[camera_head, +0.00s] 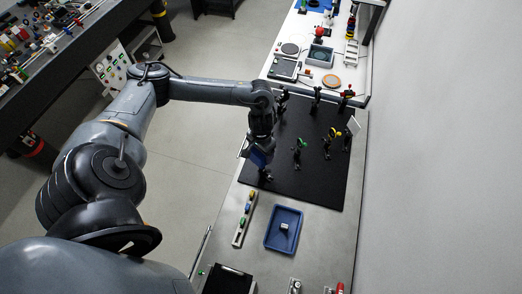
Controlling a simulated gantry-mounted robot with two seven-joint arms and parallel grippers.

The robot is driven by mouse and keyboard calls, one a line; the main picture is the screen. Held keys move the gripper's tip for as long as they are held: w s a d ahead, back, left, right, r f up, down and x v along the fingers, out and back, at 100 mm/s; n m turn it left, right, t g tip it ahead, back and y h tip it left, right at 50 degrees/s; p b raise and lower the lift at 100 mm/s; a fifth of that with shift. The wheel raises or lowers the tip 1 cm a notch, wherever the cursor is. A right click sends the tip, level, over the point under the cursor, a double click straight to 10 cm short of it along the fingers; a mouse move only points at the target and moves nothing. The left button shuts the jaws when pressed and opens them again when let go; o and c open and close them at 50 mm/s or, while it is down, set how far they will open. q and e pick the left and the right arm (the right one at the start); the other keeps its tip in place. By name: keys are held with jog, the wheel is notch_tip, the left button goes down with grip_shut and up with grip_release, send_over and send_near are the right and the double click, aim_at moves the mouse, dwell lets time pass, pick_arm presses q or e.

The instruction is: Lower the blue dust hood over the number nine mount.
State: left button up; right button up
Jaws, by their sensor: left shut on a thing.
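My left gripper (261,146) hangs over the left edge of the black breadboard, pointing down. It is shut on the dark blue dust hood (258,157), which shows just below the fingers. A small black mount (266,175) stands right below the hood at the board's left side. I cannot tell whether the hood touches it or is apart from it. No number can be read on any mount, so I cannot tell which is number nine. My right gripper is not in view.
A blue tray (284,229) with a small pale block and a rack of coloured pieces (245,217) lie in front. Instruments crowd the bench's far end.

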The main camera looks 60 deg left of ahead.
pick_arm(q)
jog(key=shift+f, duration=0.95)
jog(key=shift+f+b, duration=0.4)
jog(key=shift+f, duration=0.05)
jog(key=shift+f, duration=0.25)
jog(key=shift+f+p, duration=0.15)
jog(key=shift+p, duration=0.25)
dwell(0.4)
jog(key=o, duration=1)
